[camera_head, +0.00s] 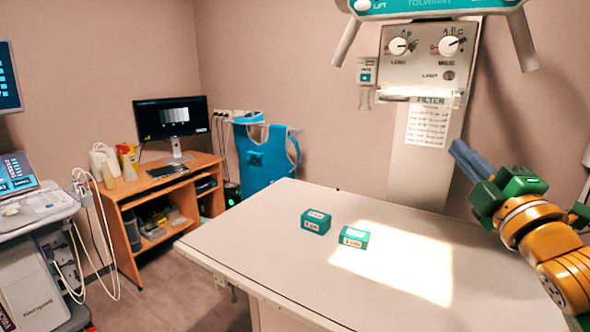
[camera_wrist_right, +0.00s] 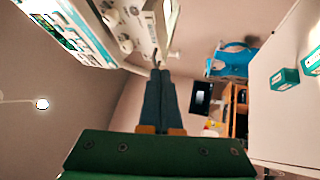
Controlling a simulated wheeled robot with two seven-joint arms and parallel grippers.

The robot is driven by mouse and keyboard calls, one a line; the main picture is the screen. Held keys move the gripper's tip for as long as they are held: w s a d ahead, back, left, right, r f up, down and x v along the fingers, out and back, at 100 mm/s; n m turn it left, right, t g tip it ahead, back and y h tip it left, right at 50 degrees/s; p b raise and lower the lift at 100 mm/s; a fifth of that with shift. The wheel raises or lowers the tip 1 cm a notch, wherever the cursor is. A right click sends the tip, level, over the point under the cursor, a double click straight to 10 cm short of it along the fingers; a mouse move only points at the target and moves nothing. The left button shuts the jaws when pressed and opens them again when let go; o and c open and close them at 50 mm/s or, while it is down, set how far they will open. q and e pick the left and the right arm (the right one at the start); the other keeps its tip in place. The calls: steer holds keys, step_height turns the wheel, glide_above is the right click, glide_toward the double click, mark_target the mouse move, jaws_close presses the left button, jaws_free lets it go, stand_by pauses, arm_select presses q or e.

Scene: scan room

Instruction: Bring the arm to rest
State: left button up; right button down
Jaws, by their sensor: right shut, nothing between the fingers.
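My right arm comes in from the right in the head view, orange with green parts. Its gripper (camera_head: 470,160) has blue-grey fingers that are shut with nothing between them. It is raised above the right side of the table, in front of the column of the scanner, and points up and to the left. In the right wrist view the fingers (camera_wrist_right: 160,100) lie together, and the table is off to the right, apart from them. My left gripper is not in either view.
The white table (camera_head: 260,250) carries two teal boxes (camera_head: 316,221) (camera_head: 354,237) near its middle. The scanner column (camera_head: 415,165) with its control head (camera_head: 425,55) stands behind. A wooden desk (camera_head: 165,175) with a monitor, a blue apron (camera_head: 265,160) and an ultrasound cart (camera_head: 35,215) are at left.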

steer(key=s+a+f+m+g, duration=0.2)
steer(key=f+m+g, duration=0.1)
steer(key=f, duration=0.9)
steer(key=s+a+f+m+g, duration=0.2)
steer(key=a+f+m+g, duration=0.15)
steer(key=f, duration=0.75)
steer(key=s+a+f+m+g, duration=0.2)
steer(key=s+f+g, duration=0.1)
steer(key=f, duration=0.9)
steer(key=s+a+f+m+g+h, duration=0.1)
steer(key=s+f+m+g, duration=0.3)
steer(key=s+f, duration=0.55)
steer(key=s+a+f+m+g, duration=0.1)
steer(key=s+f+m+g, duration=0.4)
steer(key=s, duration=0.7)
step_height(320, 180, down, 17)
steer(key=s+n, duration=0.2)
steer(key=s+d+f+g, duration=0.2)
steer(key=s+f, duration=0.7)
steer(key=s, duration=0.3)
steer(key=shift+f, duration=0.25)
